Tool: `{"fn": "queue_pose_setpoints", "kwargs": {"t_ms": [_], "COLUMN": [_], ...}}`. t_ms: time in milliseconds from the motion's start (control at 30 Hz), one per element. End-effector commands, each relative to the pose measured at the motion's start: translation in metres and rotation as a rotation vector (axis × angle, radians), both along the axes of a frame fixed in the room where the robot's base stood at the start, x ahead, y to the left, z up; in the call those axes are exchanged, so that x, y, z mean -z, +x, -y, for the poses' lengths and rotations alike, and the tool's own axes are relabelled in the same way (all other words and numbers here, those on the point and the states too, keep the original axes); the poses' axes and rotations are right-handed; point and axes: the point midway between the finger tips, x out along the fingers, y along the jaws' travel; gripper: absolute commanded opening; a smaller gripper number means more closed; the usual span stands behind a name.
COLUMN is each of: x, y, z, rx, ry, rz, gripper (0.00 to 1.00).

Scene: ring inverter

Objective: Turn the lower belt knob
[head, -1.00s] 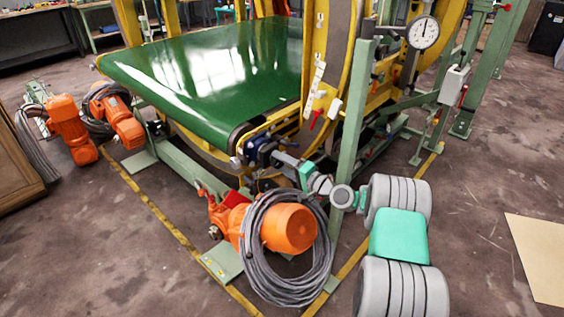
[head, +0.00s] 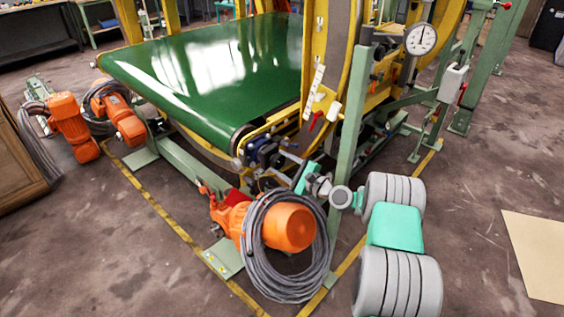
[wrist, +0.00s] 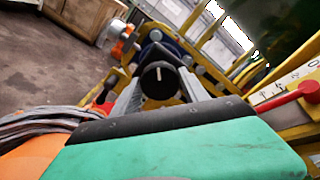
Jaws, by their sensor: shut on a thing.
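The lower belt knob (wrist: 158,76) is round and black with a white pointer line. It shows in the middle of the wrist view, with the line nearly upright in the picture. My gripper (wrist: 157,90) has one grey finger on each side of the knob and is shut on it. In the head view my gripper (head: 284,152) reaches the front corner of the green belt (head: 200,75), at the blue and dark fittings below the belt's end. The knob cannot be made out clearly there.
An orange motor (head: 288,228) with a coiled grey cable (head: 258,262) lies just below my gripper. A green post (head: 348,125) stands close on the right. A red lever (wrist: 308,90) and a scale show at the wrist view's right. Open floor lies front right.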

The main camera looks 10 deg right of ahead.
Motion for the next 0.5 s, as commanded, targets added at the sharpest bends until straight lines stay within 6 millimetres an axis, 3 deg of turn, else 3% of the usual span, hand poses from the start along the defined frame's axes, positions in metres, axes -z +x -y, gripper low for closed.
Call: {"fn": "queue_pose_setpoints", "kwargs": {"t_ms": [500], "x": [-0.0017], "y": [0.0003], "z": [0.0000], "rx": [-0.001], "ry": [0.356], "rz": [-0.259], "gripper": [0.12]}}
